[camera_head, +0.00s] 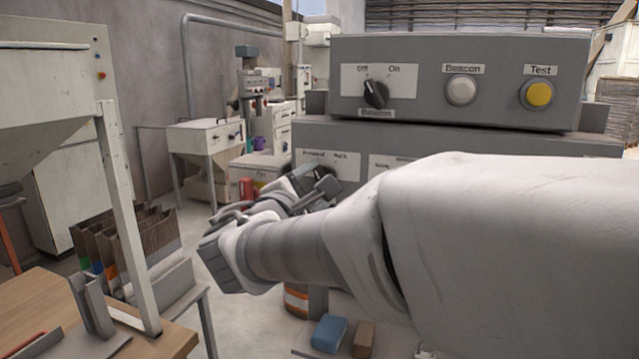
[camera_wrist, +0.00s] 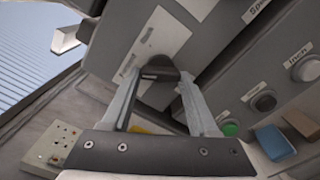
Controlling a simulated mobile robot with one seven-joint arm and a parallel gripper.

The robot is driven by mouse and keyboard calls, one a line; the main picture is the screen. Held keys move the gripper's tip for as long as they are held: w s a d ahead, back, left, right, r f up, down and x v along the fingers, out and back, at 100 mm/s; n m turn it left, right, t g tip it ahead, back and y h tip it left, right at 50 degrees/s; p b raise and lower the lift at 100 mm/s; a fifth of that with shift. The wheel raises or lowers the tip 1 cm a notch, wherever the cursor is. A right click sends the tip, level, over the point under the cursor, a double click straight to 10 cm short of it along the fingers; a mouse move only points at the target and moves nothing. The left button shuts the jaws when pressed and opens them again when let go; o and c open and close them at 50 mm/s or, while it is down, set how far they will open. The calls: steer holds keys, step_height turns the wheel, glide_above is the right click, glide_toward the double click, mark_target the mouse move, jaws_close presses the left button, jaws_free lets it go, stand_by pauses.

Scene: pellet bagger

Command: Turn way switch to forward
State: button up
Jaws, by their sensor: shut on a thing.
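The way switch is a dark rotary knob (camera_wrist: 161,73) below a pale label plate (camera_wrist: 158,42) on a grey panel in the wrist view. My gripper (camera_wrist: 167,80) has its two fingers on either side of the knob and is shut on it. The knob's setting cannot be read because its lettering is tilted and small. In the head view my gripper (camera_head: 316,188) is at the left part of the lower grey control box (camera_head: 450,138). There the gripper and arm hide the knob, and the label plate (camera_head: 328,160) shows just above.
An upper grey box (camera_head: 450,55) carries a Beacon switch (camera_head: 376,94), a white button (camera_head: 461,90) and a yellow Test button (camera_head: 537,94). In the wrist view, a green button (camera_wrist: 230,129) and dark button (camera_wrist: 264,101) sit right of my fingers. A blue block (camera_head: 328,333) lies below.

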steer(key=o, duration=1.4)
steer(key=shift+s, duration=0.1)
